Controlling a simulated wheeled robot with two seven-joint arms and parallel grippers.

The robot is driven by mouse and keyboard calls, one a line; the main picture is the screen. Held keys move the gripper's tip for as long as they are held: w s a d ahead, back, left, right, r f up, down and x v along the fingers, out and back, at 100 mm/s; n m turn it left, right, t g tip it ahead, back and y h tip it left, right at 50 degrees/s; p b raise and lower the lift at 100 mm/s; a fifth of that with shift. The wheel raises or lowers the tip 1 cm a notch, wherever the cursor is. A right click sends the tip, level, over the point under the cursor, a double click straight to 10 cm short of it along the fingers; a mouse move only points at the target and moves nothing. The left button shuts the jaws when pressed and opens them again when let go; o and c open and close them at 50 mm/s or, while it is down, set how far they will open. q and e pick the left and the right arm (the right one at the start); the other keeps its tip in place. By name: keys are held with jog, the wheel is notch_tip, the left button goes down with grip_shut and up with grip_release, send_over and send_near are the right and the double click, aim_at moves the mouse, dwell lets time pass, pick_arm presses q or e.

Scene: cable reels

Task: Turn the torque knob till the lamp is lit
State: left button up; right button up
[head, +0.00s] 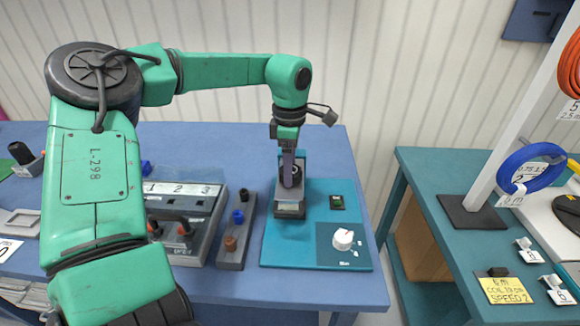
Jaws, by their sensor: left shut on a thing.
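The white torque knob (343,239) sits on a darker square plate at the front right of a teal board (280,247). A small dark box with a green face (336,202), which looks like the lamp, is behind the knob; I cannot tell whether it is lit. My left gripper (290,176) points down at the back left of the board, apart from the knob. It is shut on a dark upright piece (296,172) at a grey block (289,209); the fingers partly hide it. My right gripper is out of view.
Left of the board are a grey strip with coloured knobs (236,232) and a tray numbered 1 to 3 (192,202), on a blue table (325,289). A teal table (435,163) with a post and cable reels stands right, across a gap. My left arm hides the table's left part.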

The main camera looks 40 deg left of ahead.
pick_arm(q)
jog(key=shift+w+r, duration=0.1)
jog(key=shift+r, duration=0.05)
dwell(0.3)
jog(key=o, duration=1.4)
notch_tip(320, 180, up, 14)
jog(key=shift+r, duration=0.25)
